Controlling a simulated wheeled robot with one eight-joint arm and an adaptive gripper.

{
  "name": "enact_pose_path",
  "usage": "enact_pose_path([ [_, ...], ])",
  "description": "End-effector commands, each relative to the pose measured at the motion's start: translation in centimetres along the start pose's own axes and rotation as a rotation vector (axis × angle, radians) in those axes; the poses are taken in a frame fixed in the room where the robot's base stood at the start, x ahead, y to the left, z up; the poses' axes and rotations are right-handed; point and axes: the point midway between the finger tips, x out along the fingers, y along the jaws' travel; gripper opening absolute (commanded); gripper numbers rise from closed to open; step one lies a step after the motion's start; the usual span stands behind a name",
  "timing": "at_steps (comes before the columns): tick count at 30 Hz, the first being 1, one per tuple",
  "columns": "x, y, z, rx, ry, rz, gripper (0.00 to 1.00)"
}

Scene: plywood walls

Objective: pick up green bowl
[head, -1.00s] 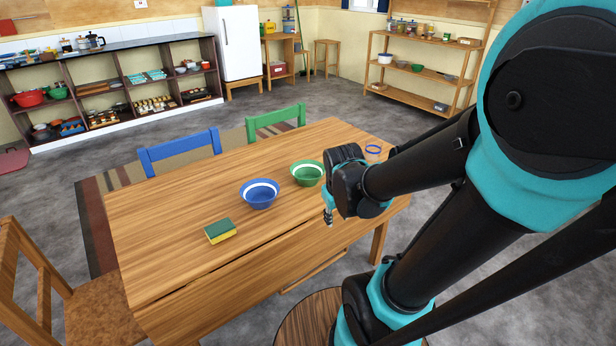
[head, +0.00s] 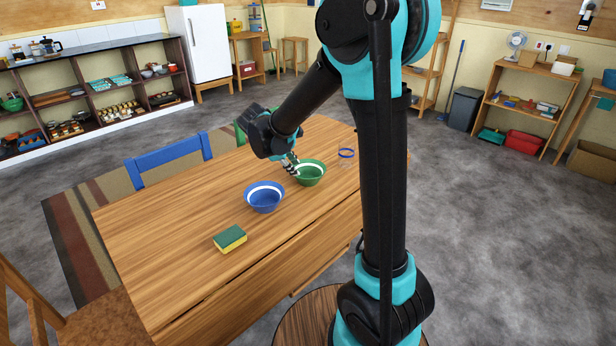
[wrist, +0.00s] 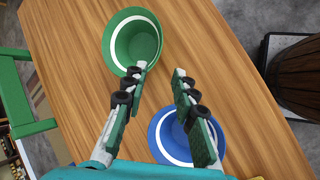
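The green bowl (head: 311,174) with a white band stands upright on the wooden table, to the right of and behind the blue bowl. My gripper (head: 291,164) is at the left rim of the green bowl in the head view. In the wrist view my gripper (wrist: 161,72) is open, with nothing between its fingers. There the green bowl (wrist: 133,42) lies beyond the left finger, whose tip overlaps the bowl's near rim. I cannot tell whether it touches.
The blue bowl (head: 264,198) stands close by on the table (head: 170,230), and partly behind the right finger in the wrist view (wrist: 172,142). A green and yellow sponge (head: 230,239) lies nearer the front.

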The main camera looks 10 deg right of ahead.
Motion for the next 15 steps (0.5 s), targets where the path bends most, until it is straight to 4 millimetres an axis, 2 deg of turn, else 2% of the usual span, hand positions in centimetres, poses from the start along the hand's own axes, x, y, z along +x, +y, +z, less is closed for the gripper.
enact_pose_path([
  [1, 1.1, 0.0, 0.1, 0.003, -0.001, -0.001, 0.27],
  [6, 4.4, 0.0, 0.1, 0.003, -0.001, -0.001, 0.27],
  [10, 6.0, 0.0, 0.1, 0.002, -0.001, -0.001, 0.27],
  [15, 7.0, 0.0, 0.1, 0.002, 0.0, -0.001, 0.27],
])
